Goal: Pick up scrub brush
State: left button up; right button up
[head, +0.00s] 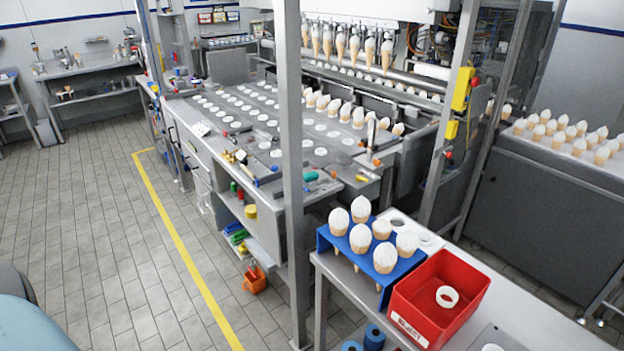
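I cannot pick out the scrub brush with certainty. A small teal-green object (310,177) lies on the front ledge of the cone machine, just right of the grey post, and may be a brush, but it is too small to tell. Other small tools (240,157) lie on the same ledge to the left of the post. Neither of my grippers is in view.
A grey upright post (291,150) stands before the machine (270,120). At front right, a table (535,322) bears a blue cone rack (324,240) and a red reject bin (418,300). An orange bucket (254,280) stands low by the machine. The tiled floor (90,220) at left is clear.

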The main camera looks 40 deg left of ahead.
aim_at(310, 178)
jog(key=u, duration=1.1)
jog(key=i+j+z, duration=0.1)
jog(key=z, duration=1)
jog(key=j+z, duration=0.8)
jog(key=j, duration=0.25)
jog(key=k+j+z, duration=0.15)
jog(key=j, duration=0.2)
jog(key=j+z, duration=0.15)
jog(key=j, duration=0.2)
jog(key=k+j+z, duration=0.15)
jog(key=j, duration=0.2)
jog(key=k+j, duration=0.15)
jog(key=j, duration=0.2)
jog(key=k+j+z, duration=0.1)
jog(key=j, duration=0.25)
jog(key=k+j, duration=0.15)
jog(key=j, duration=0.2)
